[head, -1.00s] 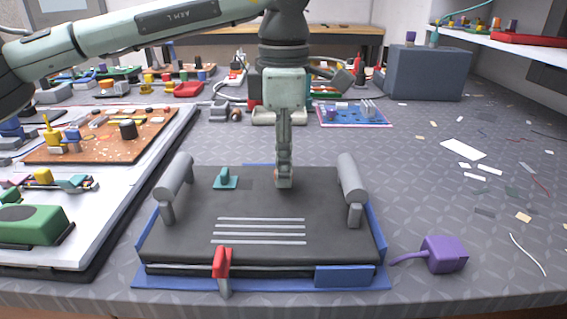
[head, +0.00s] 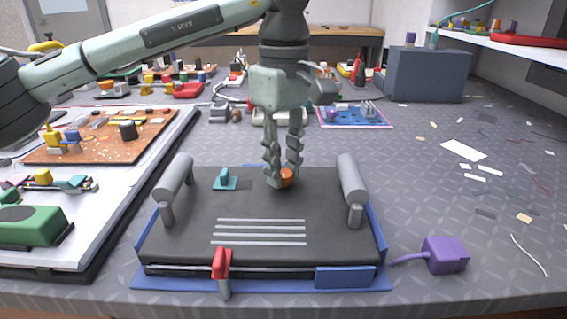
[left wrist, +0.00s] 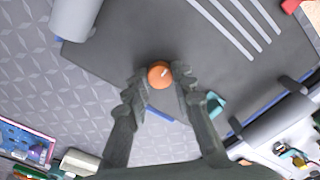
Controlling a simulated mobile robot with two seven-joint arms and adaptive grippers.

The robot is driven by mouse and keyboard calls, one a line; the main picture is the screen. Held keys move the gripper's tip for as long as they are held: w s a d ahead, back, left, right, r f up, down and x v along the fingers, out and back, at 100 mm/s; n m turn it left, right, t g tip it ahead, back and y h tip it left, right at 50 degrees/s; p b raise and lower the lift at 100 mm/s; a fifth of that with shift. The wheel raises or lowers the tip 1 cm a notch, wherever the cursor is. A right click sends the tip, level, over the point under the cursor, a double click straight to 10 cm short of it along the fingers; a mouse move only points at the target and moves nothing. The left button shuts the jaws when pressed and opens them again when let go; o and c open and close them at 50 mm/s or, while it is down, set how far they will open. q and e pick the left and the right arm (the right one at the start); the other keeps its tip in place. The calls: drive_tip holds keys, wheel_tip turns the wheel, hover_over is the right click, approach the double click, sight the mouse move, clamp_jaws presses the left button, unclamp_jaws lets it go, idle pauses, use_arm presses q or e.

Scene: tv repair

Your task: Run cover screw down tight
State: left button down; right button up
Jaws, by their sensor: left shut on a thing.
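The cover screw has a round orange head (head: 287,177) with a pale mark on top. It sits near the back middle of the dark grey cover (head: 200,238). My left gripper (head: 281,180) comes straight down over it, with a finger on each side of the head. In the left wrist view the orange head (left wrist: 159,74) lies between the fingertips (left wrist: 160,80), and the jaws are shut on it. The screw's shaft is hidden, so I cannot tell how deep it sits. My right gripper is not in view.
The cover lies in a blue tray (head: 376,284) with grey rollers (head: 352,178) at its sides. A red clamp (head: 222,262) is at the front and a teal knob (head: 225,180) left of the screw. A purple block (head: 444,255) stands right. The right-hand tabletop is mostly free.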

sight(284, 172)
use_arm(q)
drive_tip(key=shift+w+r+m, duration=0.1)
drive_tip(key=shift+r+m, duration=0.1)
drive_tip(key=shift+m, duration=0.1)
drive_tip(key=c, duration=1.4)
unclamp_jaws()
drive_tip(key=shift+c, duration=0.2)
drive_tip(key=shift+o, duration=0.9)
drive_tip(key=shift+f, duration=0.1)
wheel_tip(284, 172, up, 12)
